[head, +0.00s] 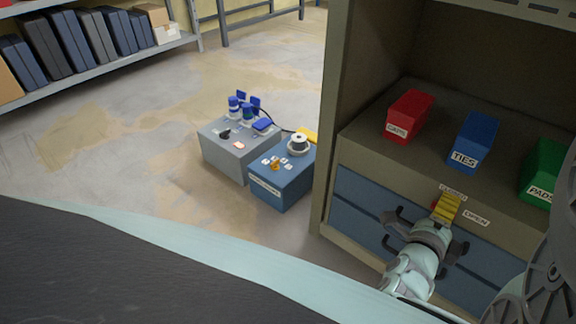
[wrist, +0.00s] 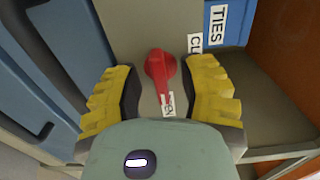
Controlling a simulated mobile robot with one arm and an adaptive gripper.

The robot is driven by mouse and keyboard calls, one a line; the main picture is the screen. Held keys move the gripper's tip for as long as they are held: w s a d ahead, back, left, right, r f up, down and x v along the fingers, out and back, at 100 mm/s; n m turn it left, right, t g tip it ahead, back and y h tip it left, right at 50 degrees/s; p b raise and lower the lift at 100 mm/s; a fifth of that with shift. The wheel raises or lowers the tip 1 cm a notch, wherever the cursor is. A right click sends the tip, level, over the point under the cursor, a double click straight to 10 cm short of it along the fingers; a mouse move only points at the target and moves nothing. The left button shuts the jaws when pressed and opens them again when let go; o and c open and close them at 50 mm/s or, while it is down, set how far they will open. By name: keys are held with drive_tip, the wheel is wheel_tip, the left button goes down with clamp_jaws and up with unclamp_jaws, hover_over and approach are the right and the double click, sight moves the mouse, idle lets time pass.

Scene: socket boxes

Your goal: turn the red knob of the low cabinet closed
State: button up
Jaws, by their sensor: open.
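The red knob (wrist: 160,66) is on the cabinet front, with a round hub and a tapering handle. In the wrist view the handle points down at a partly covered label (wrist: 168,104) that reads OPEN in the head view (head: 476,217). The CLOSED label (head: 453,190) also shows partly in the wrist view (wrist: 195,43), right of the hub. My gripper (wrist: 164,84) is open, its yellow fingers on both sides of the knob with gaps. In the head view my gripper (head: 445,208) is at the cabinet front and hides most of the knob.
The low cabinet (head: 360,155) has blue drawers (head: 365,215) with dark handles below the knob. Red (head: 408,115), blue (head: 474,140) and green (head: 545,170) bins stand in the shelf above. Grey (head: 225,150) and blue (head: 285,185) socket boxes sit on the floor to the left.

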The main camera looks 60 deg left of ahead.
drive_tip(key=shift+w, duration=0.1)
clamp_jaws()
drive_tip(key=shift+r+n+p, duration=0.1)
drive_tip(key=shift+n+p, duration=0.2)
drive_tip(key=shift+p, duration=0.15)
drive_tip(key=n+p, duration=0.3)
drive_tip(key=shift+r+n, duration=0.1)
drive_tip(key=shift+n, duration=0.3)
drive_tip(key=n+p, duration=0.3)
drive_tip(key=n, duration=0.1)
drive_tip(key=n+p, duration=0.1)
drive_tip(key=n, duration=0.4)
drive_tip(key=shift+f, duration=0.2)
drive_tip(key=shift+f+n+p, duration=0.1)
drive_tip(key=shift+n+p, duration=0.3)
drive_tip(key=shift+n, duration=1.8)
